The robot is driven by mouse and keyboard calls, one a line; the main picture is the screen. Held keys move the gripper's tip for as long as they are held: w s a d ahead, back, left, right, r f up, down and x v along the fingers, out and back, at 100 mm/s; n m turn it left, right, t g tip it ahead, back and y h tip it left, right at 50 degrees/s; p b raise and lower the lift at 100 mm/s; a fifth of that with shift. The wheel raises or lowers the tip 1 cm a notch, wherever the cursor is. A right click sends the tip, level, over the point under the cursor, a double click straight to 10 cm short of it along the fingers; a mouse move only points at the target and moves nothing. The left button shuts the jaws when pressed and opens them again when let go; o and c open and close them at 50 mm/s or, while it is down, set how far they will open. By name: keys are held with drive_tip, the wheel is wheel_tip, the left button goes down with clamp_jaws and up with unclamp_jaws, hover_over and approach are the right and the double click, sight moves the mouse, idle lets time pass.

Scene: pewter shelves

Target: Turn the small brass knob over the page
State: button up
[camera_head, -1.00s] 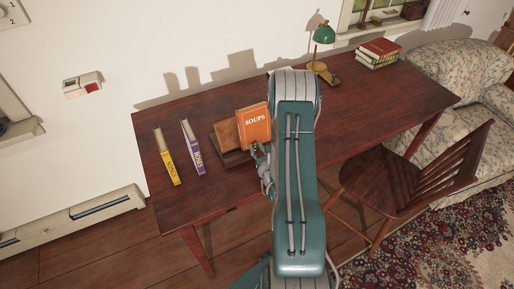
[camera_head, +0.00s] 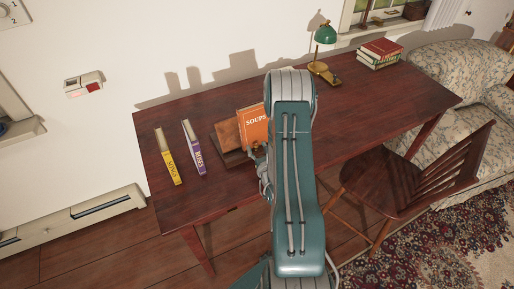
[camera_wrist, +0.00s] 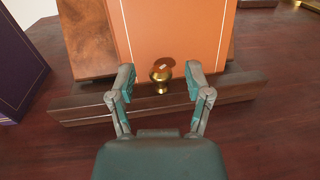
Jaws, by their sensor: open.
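The small brass knob (camera_wrist: 161,76) stands on the front ledge of a wooden book stand (camera_wrist: 232,91), in front of the lower edge of an orange book. The orange book (camera_head: 253,123), marked SOUPS, leans upright on the stand, its right side partly hidden by my arm in the head view. My gripper (camera_wrist: 160,68) is open, with one finger on each side of the knob and visible gaps between. It holds nothing. In the head view, my gripper (camera_head: 259,153) is small and partly hidden beside the stand.
A yellow book (camera_head: 168,158) and a purple book (camera_head: 193,147) stand left of the stand on the dark table (camera_head: 365,110). A green lamp (camera_head: 325,36) and stacked books (camera_head: 380,53) are at the back right. A wooden chair (camera_head: 400,185) is close on the right.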

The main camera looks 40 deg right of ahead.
drive_tip(key=v, duration=1.2)
drive_tip(key=d+y, duration=0.1)
drive_tip(key=w+d+n+t+y, duration=0.1)
drive_tip(key=w+d+n+y, duration=0.1)
drive_tip(key=y, duration=0.1)
drive_tip(key=shift+d+r+t, duration=0.15)
drive_tip(key=shift+d+t, duration=0.15)
drive_tip(key=d+n+y, duration=0.1)
drive_tip(key=y, duration=0.1)
drive_tip(key=s+d+n+y, duration=0.1)
drive_tip(key=d+n+y, duration=0.1)
drive_tip(key=shift+y, duration=0.3)
drive_tip(key=shift+s+d+f+n, duration=0.1)
drive_tip(key=shift+s+f+n, duration=0.1)
drive_tip(key=shift+n, duration=0.2)
drive_tip(key=shift+y, duration=0.3)
drive_tip(key=w, duration=0.3)
drive_tip(key=w+a, duration=0.1)
drive_tip(key=w, duration=0.6)
drive_tip(key=shift+w+a, duration=0.35)
drive_tip(key=shift+w, duration=0.05)
